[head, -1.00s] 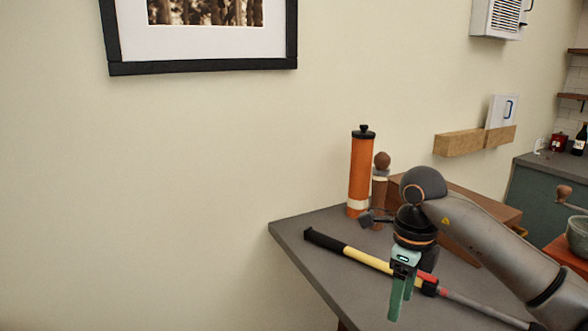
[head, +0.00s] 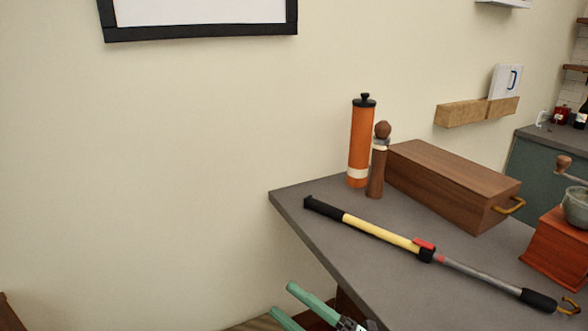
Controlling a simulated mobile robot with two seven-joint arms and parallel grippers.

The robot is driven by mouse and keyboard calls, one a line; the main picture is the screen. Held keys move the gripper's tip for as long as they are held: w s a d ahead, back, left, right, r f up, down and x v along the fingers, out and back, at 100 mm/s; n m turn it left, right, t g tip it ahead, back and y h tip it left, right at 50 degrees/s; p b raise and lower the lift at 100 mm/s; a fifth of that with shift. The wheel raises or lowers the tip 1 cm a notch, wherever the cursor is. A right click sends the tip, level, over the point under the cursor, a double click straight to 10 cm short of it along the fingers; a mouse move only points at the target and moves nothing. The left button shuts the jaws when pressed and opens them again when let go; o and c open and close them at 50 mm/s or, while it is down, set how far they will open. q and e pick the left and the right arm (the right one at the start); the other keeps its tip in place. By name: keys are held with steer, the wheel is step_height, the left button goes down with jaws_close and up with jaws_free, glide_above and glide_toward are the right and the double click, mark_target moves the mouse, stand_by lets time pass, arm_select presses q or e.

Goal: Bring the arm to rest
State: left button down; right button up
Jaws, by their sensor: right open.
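My right gripper (head: 282,300) shows at the bottom of the head view, with two green fingers apart and nothing visible between them. It is below and in front of the grey tabletop (head: 310,240), to the left of the table's near edge. The rest of the right arm is mostly cut off by the bottom of the picture. My left gripper does not show.
On the table are an orange cylinder (head: 361,140), a brown pepper mill (head: 377,165), a wooden box (head: 450,182), a long yellow-and-black tool (head: 380,234) and a red coffee grinder (head: 558,245). The wall (head: 150,180) at left is bare below a black picture frame (head: 200,33).

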steer(key=d+f+m+t+h, duration=0.5)
steer(key=d+f+m+h, duration=0.25)
steer(key=m, duration=0.35)
steer(key=s+d+f+m+g+h, duration=0.3)
steer(key=s+f+m, duration=0.3)
steer(key=f, duration=0.5)
steer(key=s+d+f+m+g+h, duration=0.3)
steer(key=s+d+f+m+h, duration=0.2)
steer(key=s+f, duration=0.4)
steer(key=shift+s+d+f+m+g+h, duration=0.35)
steer(key=shift+d+f+h, duration=0.25)
steer(key=shift+f, duration=0.3)
